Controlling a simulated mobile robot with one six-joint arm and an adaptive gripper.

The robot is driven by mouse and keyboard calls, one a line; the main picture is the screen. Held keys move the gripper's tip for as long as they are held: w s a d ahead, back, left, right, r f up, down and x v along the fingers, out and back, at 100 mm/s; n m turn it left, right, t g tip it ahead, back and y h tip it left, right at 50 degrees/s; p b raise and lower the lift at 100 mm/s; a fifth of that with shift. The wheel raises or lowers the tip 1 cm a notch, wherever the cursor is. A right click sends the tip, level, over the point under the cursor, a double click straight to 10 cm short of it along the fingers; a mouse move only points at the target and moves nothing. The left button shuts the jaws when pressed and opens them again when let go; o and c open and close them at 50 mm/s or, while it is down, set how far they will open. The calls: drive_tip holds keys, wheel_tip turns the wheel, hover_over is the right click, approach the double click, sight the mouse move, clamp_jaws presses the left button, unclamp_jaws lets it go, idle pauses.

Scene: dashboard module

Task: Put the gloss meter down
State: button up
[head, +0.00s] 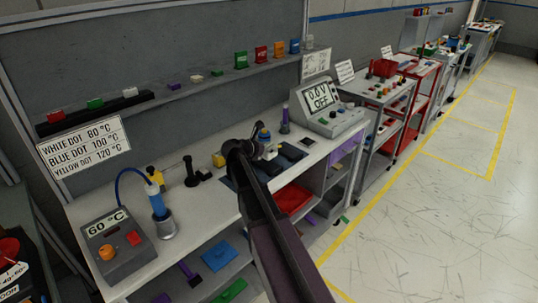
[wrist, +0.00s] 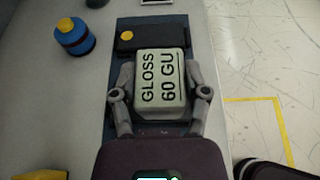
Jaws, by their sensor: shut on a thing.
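The gloss meter (wrist: 160,80) is a pale box labelled "GLOSS 60 GU" in the wrist view. My gripper (wrist: 160,88) is shut on it, with one finger at each side. Beneath or just behind it is a dark blue mat (wrist: 123,125) on the bench; I cannot tell whether the meter touches it. A dark block with a yellow dot (wrist: 127,36) lies at the far end of the mat. In the head view my arm hides most of my gripper (head: 262,152) and the meter.
The bench's right edge is close to the mat. In the head view a 60 °C heater unit (head: 118,247) and a grey display unit reading "0.0 V OFF" (head: 325,108) stand on the bench.

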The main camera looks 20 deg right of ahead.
sight(269, 154)
drive_tip(key=shift+w+d+f, duration=0.25)
drive_tip(key=shift+w, duration=0.1)
drive_tip(key=shift+a+f+b, duration=0.1)
drive_tip(key=shift+f+b, duration=1.45)
drive_tip(key=shift+b, duration=0.2)
drive_tip(key=shift+f, duration=0.1)
drive_tip(key=o, duration=1.3)
drive_tip(key=shift+s+r, duration=0.1)
drive_tip(key=shift+r, duration=0.1)
drive_tip(key=p+v, duration=0.4)
drive_tip(key=v, duration=0.8)
drive_tip(key=shift+p, duration=0.3)
drive_tip(key=shift+f, duration=0.1)
